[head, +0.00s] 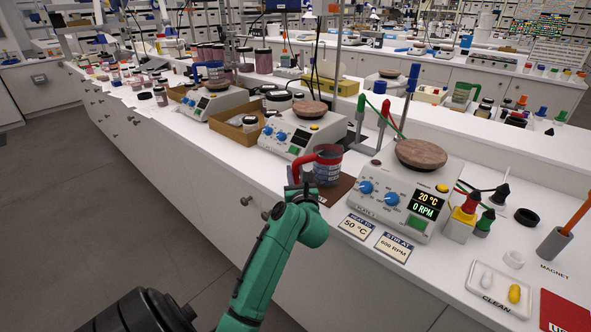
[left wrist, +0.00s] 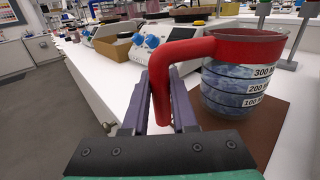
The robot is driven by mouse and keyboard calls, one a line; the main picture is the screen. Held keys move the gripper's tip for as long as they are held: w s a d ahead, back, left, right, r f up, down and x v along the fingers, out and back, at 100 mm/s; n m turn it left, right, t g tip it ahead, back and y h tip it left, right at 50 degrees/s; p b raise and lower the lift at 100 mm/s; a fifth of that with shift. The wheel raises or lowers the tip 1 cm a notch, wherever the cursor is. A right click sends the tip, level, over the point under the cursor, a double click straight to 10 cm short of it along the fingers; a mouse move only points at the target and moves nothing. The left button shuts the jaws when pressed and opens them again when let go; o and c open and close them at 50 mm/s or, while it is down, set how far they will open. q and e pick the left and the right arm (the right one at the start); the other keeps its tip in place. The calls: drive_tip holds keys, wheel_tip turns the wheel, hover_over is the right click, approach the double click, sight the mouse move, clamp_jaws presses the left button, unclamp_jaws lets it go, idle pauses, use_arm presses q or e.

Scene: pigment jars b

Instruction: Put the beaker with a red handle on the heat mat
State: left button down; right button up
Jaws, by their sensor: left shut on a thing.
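The beaker with a red handle (head: 328,172) has a red rim band and volume marks on its clear, bluish side. It stands upright at the brown heat mat (head: 337,191), near the bench's front edge. In the left wrist view the beaker (left wrist: 245,85) is over the mat (left wrist: 268,118); I cannot tell whether its base touches. My left gripper (head: 302,188) is left of the beaker. In the left wrist view its fingers (left wrist: 165,95) are shut on the red handle, one on each side. My right gripper is not in view.
A hotplate stirrer (head: 405,190) showing 20 °C and 0 RPM stands right of the mat, with two label cards in front. Another stirrer (head: 290,135) stands behind to the left. A clean tray (head: 499,290) lies at the front right.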

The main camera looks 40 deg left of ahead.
use_arm(q)
drive_tip(key=shift+r, duration=0.1)
idle(0.3)
drive_tip(key=shift+s+p, duration=0.1)
drive_tip(key=shift+p, duration=0.35)
drive_tip(key=shift+f+b, duration=0.45)
drive_tip(key=shift+f, duration=0.15)
drive_tip(key=c, duration=0.6)
unclamp_jaws()
drive_tip(key=shift+d, duration=0.1)
drive_tip(key=shift+f, duration=0.1)
drive_tip(key=shift+s, duration=0.1)
